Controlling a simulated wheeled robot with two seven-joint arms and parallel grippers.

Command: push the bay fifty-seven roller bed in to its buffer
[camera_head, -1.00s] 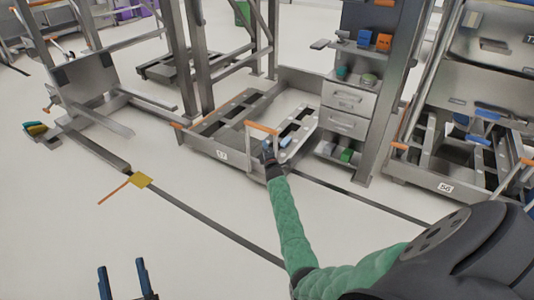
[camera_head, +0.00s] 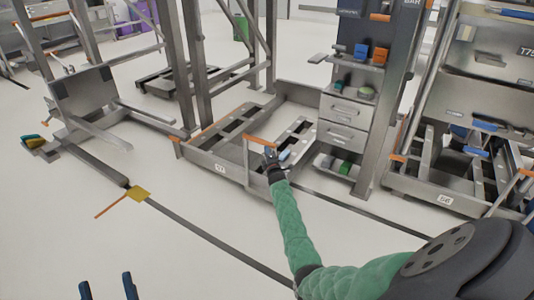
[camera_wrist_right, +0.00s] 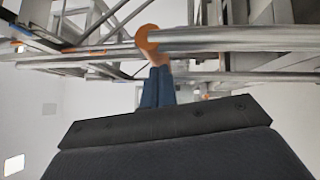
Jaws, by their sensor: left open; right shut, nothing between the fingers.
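The roller bed (camera_head: 197,156) with a plate that seems to read 57 is a low grey tray at floor level in the head view. It sits between grey posts and a drawer cabinet. An upright handle with an orange top bar (camera_head: 262,142) stands at its front. My right gripper (camera_head: 270,153) is at this handle, its fingers shut and empty. In the right wrist view its blue fingers (camera_wrist_right: 157,88) point at the bed's frame, close to an orange round end; contact cannot be told. My left gripper (camera_head: 107,288) is open and empty at the bottom left edge.
A drawer cabinet (camera_head: 343,122) stands right of the bed. A neighbouring bed with a plate (camera_head: 445,200) that seems to read 56 is further right.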

